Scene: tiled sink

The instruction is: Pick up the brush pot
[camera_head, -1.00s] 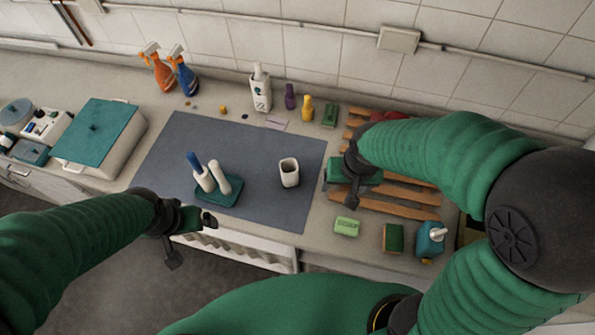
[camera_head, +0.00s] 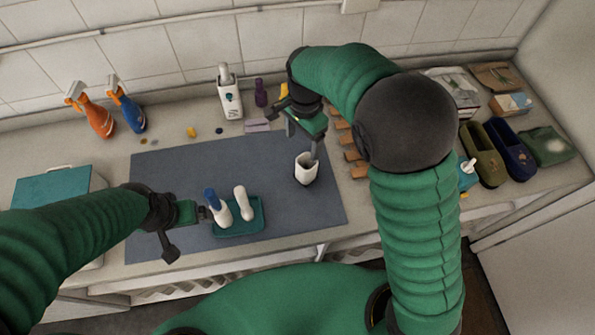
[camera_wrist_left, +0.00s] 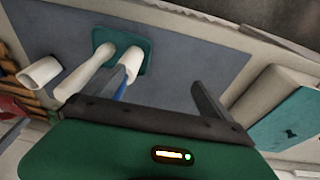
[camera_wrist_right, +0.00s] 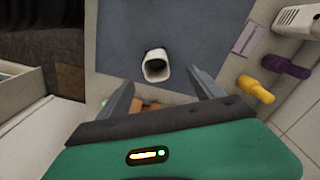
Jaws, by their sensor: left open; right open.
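A white, open-topped pot (camera_head: 306,172) stands upright on the grey mat, with no brush visible in it; I take it for the brush pot. In the right wrist view the pot (camera_wrist_right: 156,68) is ahead of the open, empty fingers of my right gripper (camera_wrist_right: 160,90). My left gripper (camera_head: 195,217) is open beside the teal tray (camera_head: 255,228), which holds two white-handled items (camera_head: 243,203). The pot also shows in the left wrist view (camera_wrist_left: 40,73).
A white holder (camera_head: 230,100), a purple bottle (camera_head: 261,95) and a yellow bottle (camera_wrist_right: 256,89) stand behind the mat. Spray bottles (camera_head: 98,112) are at the back left. Wooden slats (camera_head: 354,156) lie right of the pot. The mat (camera_head: 170,165) is clear at its back left.

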